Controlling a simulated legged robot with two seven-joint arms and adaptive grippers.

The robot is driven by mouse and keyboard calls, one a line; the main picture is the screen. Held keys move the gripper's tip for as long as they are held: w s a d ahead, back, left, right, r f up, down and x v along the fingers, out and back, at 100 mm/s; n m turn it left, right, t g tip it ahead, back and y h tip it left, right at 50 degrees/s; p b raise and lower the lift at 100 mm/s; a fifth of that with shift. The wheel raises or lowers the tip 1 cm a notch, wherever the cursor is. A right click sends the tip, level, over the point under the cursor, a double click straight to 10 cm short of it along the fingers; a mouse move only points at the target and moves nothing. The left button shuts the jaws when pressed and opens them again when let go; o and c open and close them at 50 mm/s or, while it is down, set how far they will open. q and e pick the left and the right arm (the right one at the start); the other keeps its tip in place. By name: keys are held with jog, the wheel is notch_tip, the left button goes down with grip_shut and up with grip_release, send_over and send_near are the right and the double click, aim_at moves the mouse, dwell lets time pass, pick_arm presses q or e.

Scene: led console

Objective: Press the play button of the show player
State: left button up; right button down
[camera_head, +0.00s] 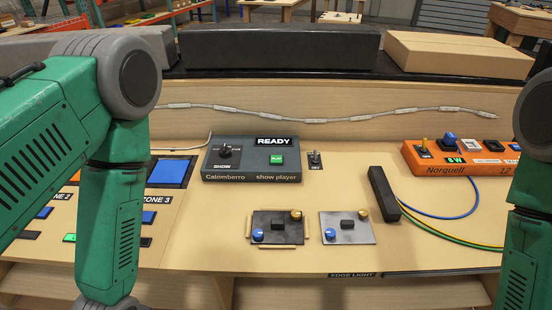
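The show player (252,159) is a dark grey box labelled "Calomberro show player", standing on the console left of the middle. Its display (274,141) reads "READY". Its green play button (277,160) sits below the display, with nothing in front of it. A black knob (225,151) labelled "SHOW" is to the left of the button. My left arm comes down at the left and my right arm at the right edge. Both grippers are out of view.
A small toggle switch (314,159) stands just right of the player. Two small plates (281,238) (358,237) with knobs lie in front. A black bar (383,193) and an orange box (459,158) with cables are to the right. Zone pads (172,173) lie left.

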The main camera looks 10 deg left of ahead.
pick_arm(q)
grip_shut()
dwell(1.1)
